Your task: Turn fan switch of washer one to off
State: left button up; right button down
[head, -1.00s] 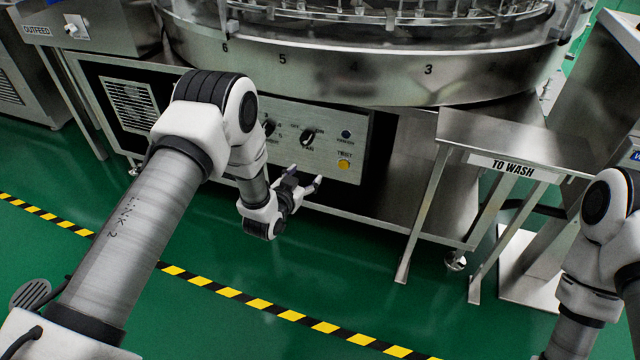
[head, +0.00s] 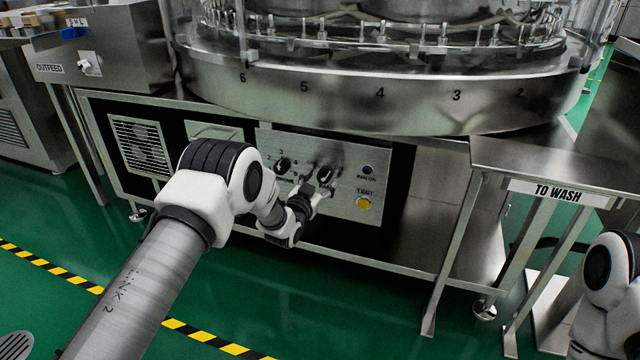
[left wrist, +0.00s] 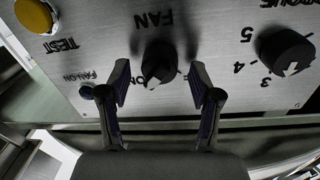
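The washer's control panel (head: 345,200) is a grey metal plate low on the front of the round washer. The fan switch (head: 325,174) is a black rotary knob on it; in the left wrist view the knob (left wrist: 159,63) shows upside down beside the label FAN. My left gripper (head: 318,188) is at the panel, just in front of the fan switch. In the left wrist view its two fingers (left wrist: 161,88) are open, one on each side of the knob, with gaps showing. The knob's exact pointer setting is hard to read. My right gripper is out of view.
A second black knob (head: 283,165) with numbers sits left of the fan switch. A yellow TEST button (head: 363,203) and a small dark FAN-ON lamp (head: 367,170) are to its right. The TO WASH table (head: 530,160) stands at the right.

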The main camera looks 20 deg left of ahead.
pick_arm(q)
jog(key=c, duration=1.1)
jog(key=shift+n, duration=0.3)
jog(key=n+p, duration=0.1)
jog(key=n, duration=0.1)
jog(key=shift+n+p, duration=0.4)
jog(key=n+p, duration=0.1)
jog(key=n, duration=0.3)
jog(key=shift+n+t, duration=0.3)
jog(key=n+p, duration=0.1)
jog(key=n, duration=0.4)
jog(key=shift+f+n+p, duration=0.1)
jog(key=shift+n+p, duration=0.2)
jog(key=shift+n, duration=0.1)
jog(key=n+y, duration=0.1)
jog(key=n, duration=0.4)
jog(key=shift+f+p, duration=0.1)
jog(key=shift+p, duration=0.3)
